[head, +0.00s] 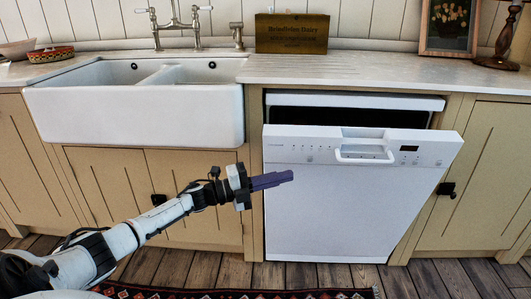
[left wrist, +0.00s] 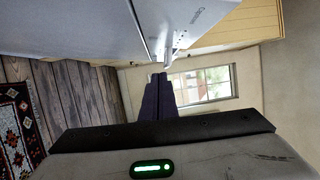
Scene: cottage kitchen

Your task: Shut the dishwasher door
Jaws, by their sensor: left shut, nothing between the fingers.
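The white dishwasher (head: 350,205) stands under the counter at right of centre in the head view. Its door is tilted outward at the top, leaving a dark gap (head: 345,115) below the counter. A white handle (head: 364,155) and a control panel (head: 420,148) run along the door's top. My left gripper (head: 288,177) is shut and empty, in front of the door's upper left part. In the left wrist view the closed fingers (left wrist: 158,97) point ahead, with the door (left wrist: 100,30) above them. Whether they touch the door I cannot tell. My right gripper is not in view.
A white double sink (head: 140,110) juts out left of the dishwasher. Beige cabinets (head: 480,185) flank it. A patterned rug (head: 240,294) lies on the wooden floor in front. A window (left wrist: 205,85) shows in the left wrist view.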

